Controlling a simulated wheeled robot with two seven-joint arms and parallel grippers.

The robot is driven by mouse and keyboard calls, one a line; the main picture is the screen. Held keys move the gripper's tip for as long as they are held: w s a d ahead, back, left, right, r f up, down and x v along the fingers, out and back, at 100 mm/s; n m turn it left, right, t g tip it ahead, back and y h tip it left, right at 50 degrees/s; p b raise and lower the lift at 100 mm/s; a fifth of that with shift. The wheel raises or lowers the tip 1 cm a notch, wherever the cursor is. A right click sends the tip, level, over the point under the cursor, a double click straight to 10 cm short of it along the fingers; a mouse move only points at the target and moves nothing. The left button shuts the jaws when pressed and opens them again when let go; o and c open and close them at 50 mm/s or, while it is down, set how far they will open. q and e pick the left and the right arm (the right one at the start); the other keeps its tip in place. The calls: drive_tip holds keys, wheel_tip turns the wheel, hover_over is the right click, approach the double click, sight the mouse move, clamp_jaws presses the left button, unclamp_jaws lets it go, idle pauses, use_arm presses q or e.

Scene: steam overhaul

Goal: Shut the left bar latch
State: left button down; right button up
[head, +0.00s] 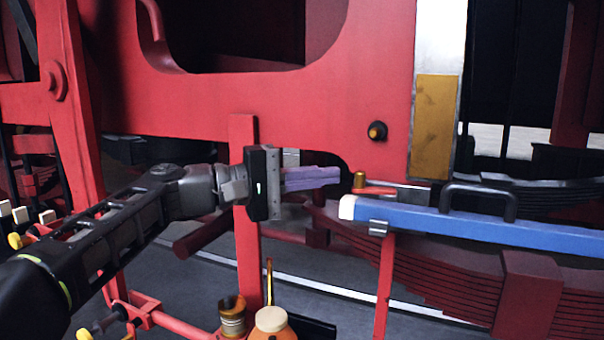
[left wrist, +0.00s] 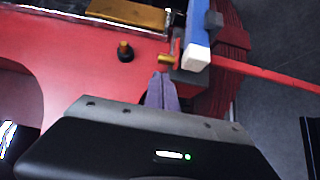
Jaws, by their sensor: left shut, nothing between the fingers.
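The blue bar (head: 470,222) with a white end and a black handle (head: 480,192) lies across the right half of the head view. At its left end is a small latch (head: 359,180) with a brass knob and a short red lever pointing right along the bar. The latch also shows in the left wrist view (left wrist: 167,59), beside the bar's white end. My left gripper (head: 338,176) is shut and empty, its purple fingers pointing right. The fingertips are just left of the brass knob; I cannot tell if they touch it. My right gripper is not in view.
A red frame plate (head: 270,100) with a dark round knob (head: 377,131) stands behind. A red upright post (head: 246,240) is just below my left gripper. Leaf springs (head: 450,270) lie under the bar. A can (head: 232,315) and a bottle (head: 272,325) stand below.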

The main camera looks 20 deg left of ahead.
use_arm(q)
drive_tip(key=shift+p+x, duration=0.35)
drive_tip(key=shift+x, duration=1.65)
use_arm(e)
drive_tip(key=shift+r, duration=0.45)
use_arm(q)
drive_tip(key=shift+s, duration=0.1)
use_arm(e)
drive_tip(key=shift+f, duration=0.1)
